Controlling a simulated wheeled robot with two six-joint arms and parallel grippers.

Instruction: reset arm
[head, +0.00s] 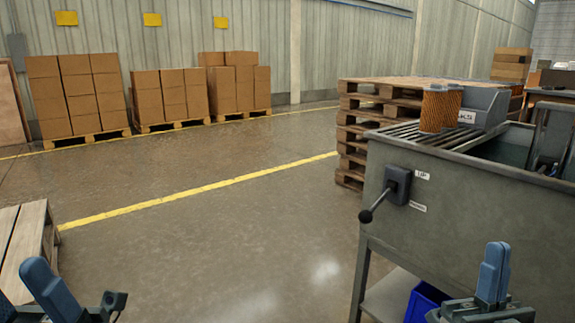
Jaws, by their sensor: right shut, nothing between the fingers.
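My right gripper (493,272) is at the lower right, upright, with its blue fingers together and nothing between them. It is in front of the grey metal bench (470,215) in this view. My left gripper (30,290) is at the lower left corner, partly cut off by the frame edge, and I cannot tell how far its fingers are apart. An orange-brown filter cartridge (440,110) stands upright on the slatted rack (405,134) on top of the bench, far from both grippers.
A grey labelled bin (484,106) is behind the cartridge. A black lever (378,204) sticks out from the bench front. A blue bin (425,302) is on the lower shelf. Pallets (352,130) stand behind, and a wooden pallet (24,240) is at left. The middle floor is clear.

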